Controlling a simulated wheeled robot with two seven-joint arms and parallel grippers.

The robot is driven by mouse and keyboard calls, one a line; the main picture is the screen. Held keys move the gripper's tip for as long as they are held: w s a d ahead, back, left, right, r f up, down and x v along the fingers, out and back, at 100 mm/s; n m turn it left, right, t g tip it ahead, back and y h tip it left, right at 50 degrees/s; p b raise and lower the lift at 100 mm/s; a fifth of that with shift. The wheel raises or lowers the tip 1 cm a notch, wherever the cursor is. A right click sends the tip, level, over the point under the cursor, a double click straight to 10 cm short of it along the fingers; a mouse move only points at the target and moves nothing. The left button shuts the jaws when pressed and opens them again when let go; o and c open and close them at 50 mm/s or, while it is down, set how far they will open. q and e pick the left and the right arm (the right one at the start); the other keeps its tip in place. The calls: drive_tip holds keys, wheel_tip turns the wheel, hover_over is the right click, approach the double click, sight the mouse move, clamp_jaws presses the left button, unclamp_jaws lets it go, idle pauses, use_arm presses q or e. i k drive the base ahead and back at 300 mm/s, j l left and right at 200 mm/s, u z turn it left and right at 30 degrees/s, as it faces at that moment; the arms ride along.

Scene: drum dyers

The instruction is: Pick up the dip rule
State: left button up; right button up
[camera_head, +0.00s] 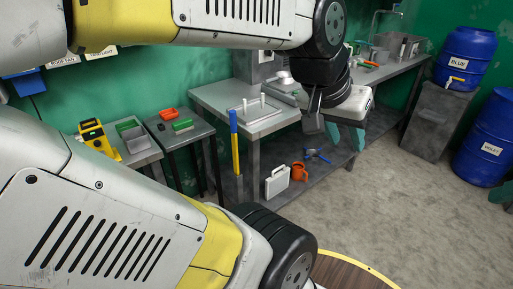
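A long thin stick, blue above and yellow below (234,140), stands upright at the front left corner of a grey table; I take it for the dip rule. Its lower end is near the lower shelf, and I cannot tell what holds it up. My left gripper (346,137) is to the right of the stick, well apart from it, pointing down with its two teal fingers spread and nothing visible between them. A teal piece at the right edge, perhaps a finger of my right gripper (502,191), is mostly cut off.
The grey table (212,95) bears a small tray with upright white pegs. On the lower shelf are a white case (277,182), an orange jug (299,172) and a blue-handled tool (317,155). Blue drums (485,145) stand at right. The floor between is clear.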

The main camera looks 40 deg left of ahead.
sight(232, 113)
drive_tip(key=i+u, duration=0.2)
drive_tip(key=u, duration=0.25)
drive_tip(key=i+l+u, duration=0.1)
drive_tip(key=i+u, duration=0.15)
drive_tip(key=u, duration=0.2)
drive_tip(key=i+l+u, duration=0.1)
drive_tip(key=u, duration=0.35)
drive_tip(key=i+l+u, duration=0.2)
drive_tip(key=u, duration=0.2)
drive_tip(key=i+l+u, duration=0.25)
drive_tip(key=u, duration=0.15)
drive_tip(key=i+l+u, duration=0.25)
drive_tip(key=u, duration=0.15)
drive_tip(key=k+l+u, duration=0.1)
drive_tip(key=l, duration=0.25)
drive_tip(key=k+l+u, duration=0.1)
drive_tip(key=l, duration=0.25)
drive_tip(key=k+l+u, duration=0.1)
drive_tip(key=l, duration=0.25)
drive_tip(key=k+l+u, duration=0.1)
drive_tip(key=l, duration=0.35)
drive_tip(key=k+l+u, duration=0.15)
drive_tip(key=l, duration=0.25)
drive_tip(key=k+l+u, duration=0.1)
drive_tip(key=l, duration=0.35)
drive_tip(key=i, duration=0.15)
